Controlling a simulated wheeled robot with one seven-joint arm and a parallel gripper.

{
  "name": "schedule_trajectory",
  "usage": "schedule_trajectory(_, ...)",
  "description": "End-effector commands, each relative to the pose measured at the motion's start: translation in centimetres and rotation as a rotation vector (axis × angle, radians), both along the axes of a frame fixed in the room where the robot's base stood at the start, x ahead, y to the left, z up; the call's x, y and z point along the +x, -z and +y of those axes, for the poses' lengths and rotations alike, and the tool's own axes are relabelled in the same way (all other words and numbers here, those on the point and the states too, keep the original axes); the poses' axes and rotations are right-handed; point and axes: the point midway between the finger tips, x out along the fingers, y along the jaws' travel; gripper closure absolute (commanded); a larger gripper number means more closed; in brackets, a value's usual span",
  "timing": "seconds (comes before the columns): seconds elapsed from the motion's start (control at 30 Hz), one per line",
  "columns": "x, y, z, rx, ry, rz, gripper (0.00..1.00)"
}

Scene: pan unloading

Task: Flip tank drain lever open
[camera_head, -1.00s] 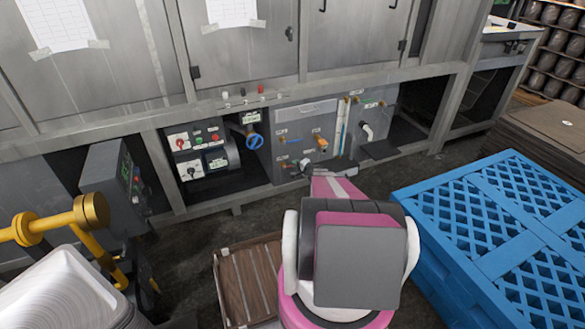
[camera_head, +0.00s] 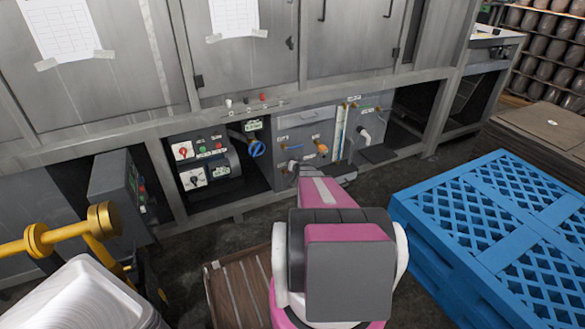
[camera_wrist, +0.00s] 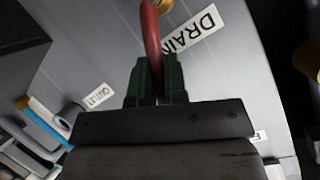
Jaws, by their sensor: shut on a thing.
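A red drain lever (camera_wrist: 152,35) runs down between the dark green fingers of my gripper (camera_wrist: 159,78) in the wrist view. The fingers are shut on it. A brass fitting (camera_wrist: 163,5) shows at the lever's upper end, at the picture's top edge. A white DRAIN label (camera_wrist: 195,30) is stuck on the grey panel (camera_wrist: 105,50) just beside the lever. In the head view my arm reaches forward to the lower grey panel (camera_head: 290,130), and the arm hides the lever there.
An OUTLET label (camera_wrist: 97,95) and a blue pipe (camera_wrist: 48,125) lie left in the wrist view. In the head view a blue valve handle (camera_head: 257,149) and control boxes (camera_head: 200,165) are left of my arm. A blue pallet (camera_head: 500,235) stands close on the right.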

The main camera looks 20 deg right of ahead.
Motion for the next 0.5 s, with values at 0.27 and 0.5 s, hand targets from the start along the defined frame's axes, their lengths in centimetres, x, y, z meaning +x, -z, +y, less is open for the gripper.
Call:
schedule_trajectory(0.27,-0.1,-0.5,1.2,-0.196,0.002,-0.005,1.0)
schedule_trajectory(0.5,-0.1,-0.6,1.9,-0.319,0.001,-0.01,1.0)
